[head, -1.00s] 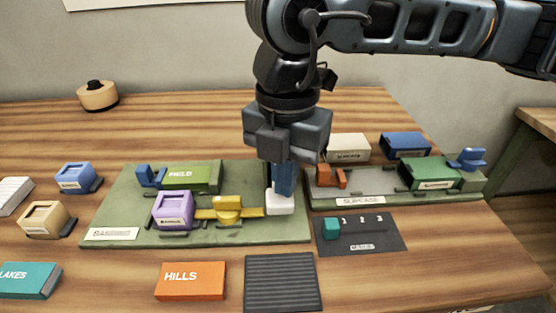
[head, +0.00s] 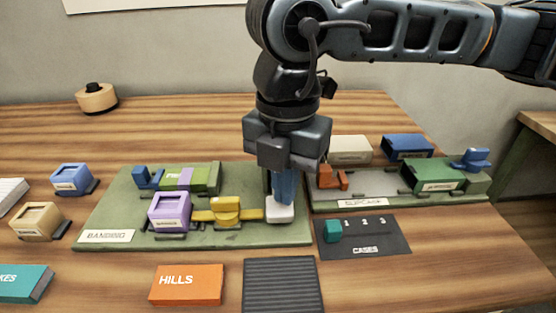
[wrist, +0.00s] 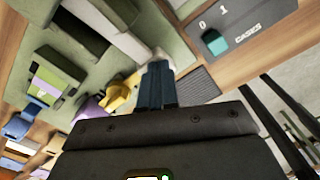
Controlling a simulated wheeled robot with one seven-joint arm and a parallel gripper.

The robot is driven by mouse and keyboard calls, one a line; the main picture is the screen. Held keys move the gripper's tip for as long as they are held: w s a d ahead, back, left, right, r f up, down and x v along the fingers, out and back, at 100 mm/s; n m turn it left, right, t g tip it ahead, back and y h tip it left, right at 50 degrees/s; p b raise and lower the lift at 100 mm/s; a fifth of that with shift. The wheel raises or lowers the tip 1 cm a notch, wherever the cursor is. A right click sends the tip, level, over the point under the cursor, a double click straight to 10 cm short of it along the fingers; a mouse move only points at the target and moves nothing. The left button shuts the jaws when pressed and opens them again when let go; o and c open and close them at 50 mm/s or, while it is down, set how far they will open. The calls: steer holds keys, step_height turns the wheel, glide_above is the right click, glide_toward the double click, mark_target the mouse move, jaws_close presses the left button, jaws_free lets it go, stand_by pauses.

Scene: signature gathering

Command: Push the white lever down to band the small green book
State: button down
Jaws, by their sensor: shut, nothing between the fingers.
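The small green book (head: 207,178) lies in the banding station (head: 130,220), with a purple band (head: 185,178) across its middle. Its banded cover also shows in the wrist view (wrist: 50,84). The white lever (head: 280,213) is low, close to the station's surface on its right side. My gripper (head: 284,196) is shut and points straight down, its blue fingers right at the lever's top. In the head view I cannot tell whether they touch it. The fingers also show in the wrist view (wrist: 157,75). The arm hides the lever's mounting behind.
A purple block (head: 168,211) and a yellow piece (head: 227,212) stand left of the lever. A dark cases panel (head: 375,237) and a ribbed mat (head: 283,285) lie in front, beside an orange HILLS book (head: 187,285).

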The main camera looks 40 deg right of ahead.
steer(key=shift+r, duration=0.15)
step_height(320, 180, up, 9)
steer(key=p, duration=0.4)
stand_by(0.9)
stand_by(0.5)
